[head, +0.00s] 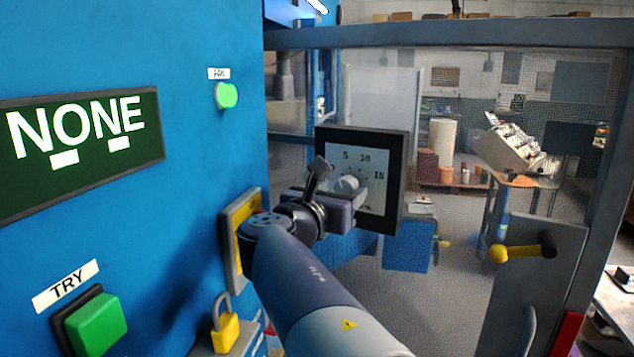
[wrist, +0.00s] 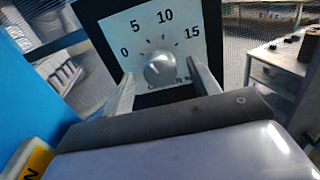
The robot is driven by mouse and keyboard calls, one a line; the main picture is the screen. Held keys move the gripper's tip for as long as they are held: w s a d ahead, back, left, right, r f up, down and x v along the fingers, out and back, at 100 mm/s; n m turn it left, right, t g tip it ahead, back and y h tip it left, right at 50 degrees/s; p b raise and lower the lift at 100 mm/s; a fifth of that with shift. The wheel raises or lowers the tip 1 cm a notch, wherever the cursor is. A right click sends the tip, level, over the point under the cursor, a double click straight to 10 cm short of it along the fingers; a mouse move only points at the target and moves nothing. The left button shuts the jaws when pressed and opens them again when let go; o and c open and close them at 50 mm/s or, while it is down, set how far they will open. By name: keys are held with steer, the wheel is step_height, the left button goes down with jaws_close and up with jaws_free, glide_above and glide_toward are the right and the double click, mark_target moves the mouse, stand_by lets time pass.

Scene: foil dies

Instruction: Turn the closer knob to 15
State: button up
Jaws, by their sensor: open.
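The dial panel (wrist: 183,22) is a white face in a black frame, with the numbers 0, 5, 10 and 15 around a round grey knob (wrist: 160,70). In the head view the knob (head: 347,184) is partly hidden by my gripper (head: 339,187), and the 0 is hidden. In the wrist view my gripper (wrist: 161,74) is open, with one finger to the left of the knob and one to the right. Gaps show between the fingers and the knob. I cannot tell which number the knob points to. No second knobbed dial shows clearly.
A blue wall on the left carries a NONE display (head: 80,150), a green TRY button (head: 95,323), a yellow padlock (head: 225,331) and a small green button (head: 227,95). A yellow-tipped handle (head: 522,252) is at right. A framed mesh screen stands behind the dial.

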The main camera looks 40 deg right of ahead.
mark_target(343, 190)
steer(key=shift+p+x, duration=0.3)
steer(key=shift+x, duration=1.4)
steer(key=c, duration=1)
